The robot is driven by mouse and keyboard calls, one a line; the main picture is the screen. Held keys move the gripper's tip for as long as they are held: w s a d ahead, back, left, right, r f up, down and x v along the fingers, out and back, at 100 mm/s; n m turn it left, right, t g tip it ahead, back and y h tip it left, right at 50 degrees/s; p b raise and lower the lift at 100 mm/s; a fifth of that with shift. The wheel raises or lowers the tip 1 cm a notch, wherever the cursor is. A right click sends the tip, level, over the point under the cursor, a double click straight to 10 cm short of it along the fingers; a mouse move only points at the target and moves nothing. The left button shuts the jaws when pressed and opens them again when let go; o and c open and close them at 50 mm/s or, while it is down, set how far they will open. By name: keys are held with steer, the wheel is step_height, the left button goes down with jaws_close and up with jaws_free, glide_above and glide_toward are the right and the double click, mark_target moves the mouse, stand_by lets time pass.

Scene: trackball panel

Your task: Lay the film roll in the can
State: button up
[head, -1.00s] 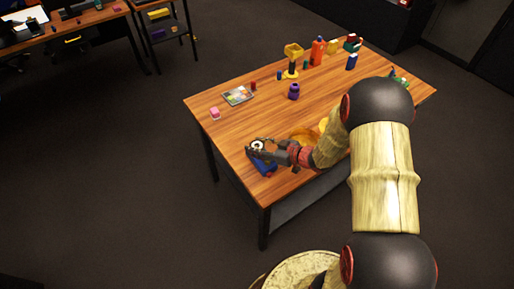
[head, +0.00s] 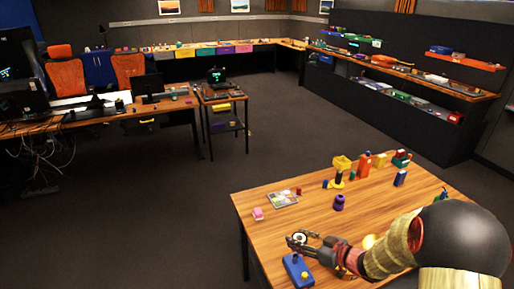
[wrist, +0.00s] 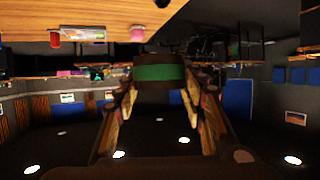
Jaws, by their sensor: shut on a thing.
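My gripper (head: 297,245) is shut on a short round thing, which I take to be the film roll (head: 299,238). In the head view its top is a pale ring with a dark centre. In the wrist view the film roll (wrist: 159,73) is dark with a green band, between both fingers. It is held at the left front part of the table, near the blue box. I cannot tell which thing is the can; a purple round container (head: 339,203) stands farther back on the table.
A flat palette (head: 284,199), a pink block (head: 258,214) and a small red cylinder (head: 298,190) lie on the wooden table (head: 262,241). Several coloured pieces stand at the back, including an orange bottle (head: 364,165).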

steer(key=w+d+m+t+h, duration=0.2)
steer(key=d+m+t+h, duration=0.1)
steer(key=d+m+h, duration=0.4)
steer(key=shift+m+h, duration=0.4)
steer(key=shift+h, duration=0.3)
steer(key=shift+s+a+f, duration=0.45)
steer(key=shift+a+f, duration=0.1)
steer(key=shift+a, duration=0.65)
steer(key=shift+s+a+f, duration=0.45)
steer(key=shift+a+f, duration=0.05)
steer(key=shift+a, duration=0.7)
steer(key=shift+s+a+f, duration=0.45)
steer(key=shift+a+f, duration=0.1)
steer(key=shift+a, duration=0.65)
